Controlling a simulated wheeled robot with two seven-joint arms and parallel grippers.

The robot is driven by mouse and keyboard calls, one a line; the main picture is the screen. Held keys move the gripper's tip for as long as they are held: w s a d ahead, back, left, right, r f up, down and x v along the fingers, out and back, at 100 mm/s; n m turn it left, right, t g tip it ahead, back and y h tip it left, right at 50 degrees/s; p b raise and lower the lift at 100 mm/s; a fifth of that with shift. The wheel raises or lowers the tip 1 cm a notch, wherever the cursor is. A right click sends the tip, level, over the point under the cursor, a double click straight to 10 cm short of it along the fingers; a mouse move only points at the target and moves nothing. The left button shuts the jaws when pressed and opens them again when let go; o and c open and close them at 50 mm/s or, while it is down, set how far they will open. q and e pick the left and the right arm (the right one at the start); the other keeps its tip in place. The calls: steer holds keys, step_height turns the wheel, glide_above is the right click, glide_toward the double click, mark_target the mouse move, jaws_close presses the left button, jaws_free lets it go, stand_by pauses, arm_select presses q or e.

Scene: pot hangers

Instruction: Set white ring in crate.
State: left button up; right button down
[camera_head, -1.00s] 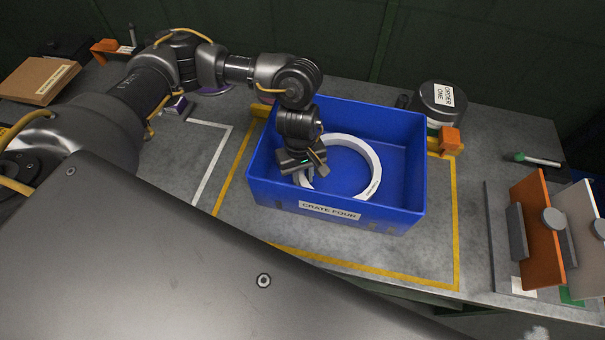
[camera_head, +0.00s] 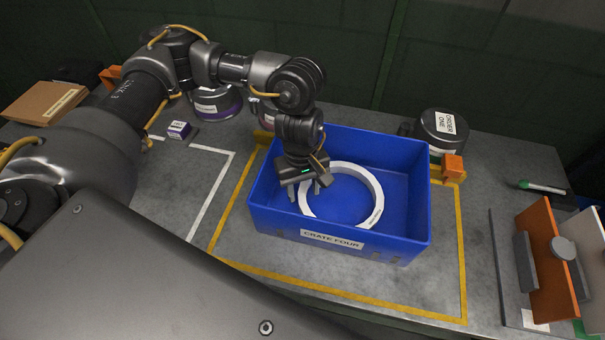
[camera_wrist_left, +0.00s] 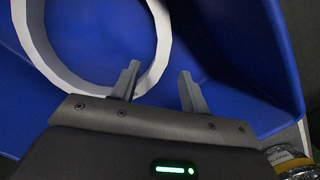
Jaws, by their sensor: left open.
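The white ring (camera_head: 376,190) lies inside the blue crate (camera_head: 405,247), which carries a "CRATE FOUR" label. My left gripper (camera_head: 312,190) is open over the left side of the crate, by the ring's left edge. In the left wrist view, the ring (camera_wrist_left: 50,65) shows beyond the open fingers (camera_wrist_left: 159,70) against the blue crate (camera_wrist_left: 235,60). One finger overlaps the ring's band in that view; nothing shows gripped. My right gripper is not in view.
A yellow outline (camera_head: 462,260) surrounds the crate on the grey table. A dark round tin (camera_head: 440,128) and an orange block (camera_head: 453,167) stand behind it. Orange and white upright panels (camera_head: 545,245) stand at the right. A small purple-and-white box (camera_head: 179,130) sits at the left.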

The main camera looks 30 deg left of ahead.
arm_select(q)
step_height(320, 180, up, 6)
steer(key=shift+w+a+b, duration=0.2)
steer(key=shift+a+b, duration=0.1)
steer(key=shift+b, duration=0.15)
steer(key=shift+r, duration=0.1)
